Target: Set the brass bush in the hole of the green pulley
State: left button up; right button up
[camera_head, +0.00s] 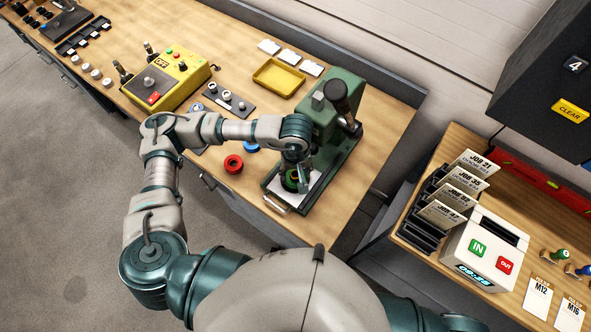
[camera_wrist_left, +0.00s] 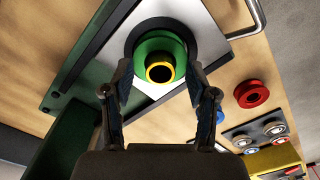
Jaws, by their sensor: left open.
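The green pulley (camera_wrist_left: 150,45) sits on a white plate on the base of the green press, inside a dark ring. The brass bush (camera_wrist_left: 149,73) shows as a yellow ring around a dark bore, within the pulley's outline; I cannot tell how deep it sits. My left gripper (camera_wrist_left: 160,74) is open, one finger on each side of the bush, with gaps visible. In the head view, the left gripper (camera_head: 299,174) points down over the pulley (camera_head: 290,182) and partly hides it; the bush is not clear there. My right gripper is out of view.
The green press (camera_head: 328,112) stands close behind the left gripper. A red ring (camera_head: 233,164) and a blue ring (camera_head: 251,147) lie left of it. A yellow tray (camera_head: 279,78) and a yellow control box (camera_head: 167,80) are farther back. A metal handle (camera_head: 275,204) is at the front.

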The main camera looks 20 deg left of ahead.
pick_arm(q)
jog(key=shift+r, duration=0.1)
notch_tip(320, 180, up, 12)
dwell(0.4)
jog(key=shift+d+f, duration=0.1)
jog(key=shift+f, duration=0.1)
dwell(0.5)
